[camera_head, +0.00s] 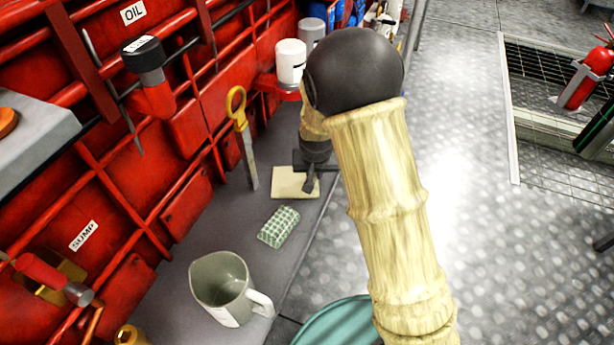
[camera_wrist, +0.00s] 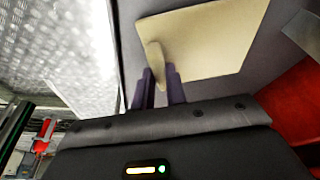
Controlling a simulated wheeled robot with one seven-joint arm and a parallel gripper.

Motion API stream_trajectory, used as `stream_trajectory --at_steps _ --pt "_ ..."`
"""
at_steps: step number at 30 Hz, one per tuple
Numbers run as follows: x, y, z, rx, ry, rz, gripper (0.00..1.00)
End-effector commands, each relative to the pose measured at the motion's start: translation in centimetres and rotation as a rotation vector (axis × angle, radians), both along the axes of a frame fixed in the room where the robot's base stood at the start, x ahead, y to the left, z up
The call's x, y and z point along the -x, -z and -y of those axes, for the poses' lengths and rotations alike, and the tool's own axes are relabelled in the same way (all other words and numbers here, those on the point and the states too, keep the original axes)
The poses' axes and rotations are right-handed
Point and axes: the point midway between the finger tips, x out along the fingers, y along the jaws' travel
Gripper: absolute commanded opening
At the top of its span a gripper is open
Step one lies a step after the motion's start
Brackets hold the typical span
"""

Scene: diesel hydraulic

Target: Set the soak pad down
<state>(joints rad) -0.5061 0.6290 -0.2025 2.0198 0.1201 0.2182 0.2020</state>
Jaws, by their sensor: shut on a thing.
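The soak pad (camera_head: 292,184) is a flat cream square at the grey ledge (camera_head: 215,215) beside the red engine. It also shows large in the wrist view (camera_wrist: 215,40), with a small upright tab. My gripper (camera_head: 311,184) is shut on that tab, and its dark fingers (camera_wrist: 158,84) stand on either side of it in the wrist view. The pad looks level and very close to the ledge. I cannot tell whether its underside touches. My arm hides part of the area right of the pad.
A green checked block (camera_head: 279,227) lies nearer on the ledge, with a grey jug (camera_head: 226,289) in front. A yellow-handled dipstick (camera_head: 244,140) stands left of the pad. A white canister (camera_head: 290,62) is behind. Metal floor (camera_head: 465,170) lies to the right.

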Motion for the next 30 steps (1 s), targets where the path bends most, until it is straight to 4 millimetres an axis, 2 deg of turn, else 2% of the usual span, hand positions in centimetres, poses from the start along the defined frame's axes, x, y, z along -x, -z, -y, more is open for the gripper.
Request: stream_trajectory --at_steps 5,15,18,22,30 --pt "-0.1 -1.8 -0.1 -0.002 -0.001 0.004 0.0" --pt "-0.1 -8.3 -0.1 -0.002 -0.001 0.004 0.0" --pt "-0.1 -9.4 -0.1 -0.002 -0.001 0.002 0.0" --pt "0.0 -10.0 -0.1 -0.002 -0.001 0.001 0.0" --pt "0.0 -10.0 -0.1 -0.001 0.0 0.001 0.0"
